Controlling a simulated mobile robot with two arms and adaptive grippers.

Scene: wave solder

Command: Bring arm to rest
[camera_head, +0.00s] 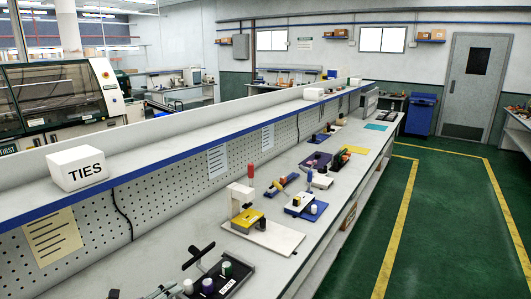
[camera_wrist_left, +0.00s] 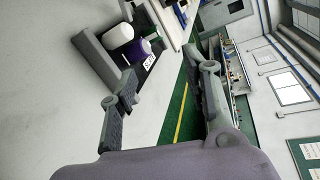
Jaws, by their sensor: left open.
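My left gripper (camera_wrist_left: 167,75) shows in the left wrist view with its two grey fingers spread apart and nothing between them. It is above the workbench top, close to a dark tray (camera_wrist_left: 98,58) that holds a white spool (camera_wrist_left: 117,36) and a purple spool (camera_wrist_left: 138,47). In the head view small dark parts at the bottom edge, left of that tray (camera_head: 235,284), may be its fingertips; the rest of the arm is out of frame. My right gripper is in neither view.
The long white workbench (camera_head: 190,240) carries a white fixture with a yellow block (camera_head: 247,218) and several other fixtures farther back. A perforated panel (camera_head: 150,205) and a shelf with a TIES box (camera_head: 78,168) run along its left. The green floor (camera_head: 455,220) at right is clear.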

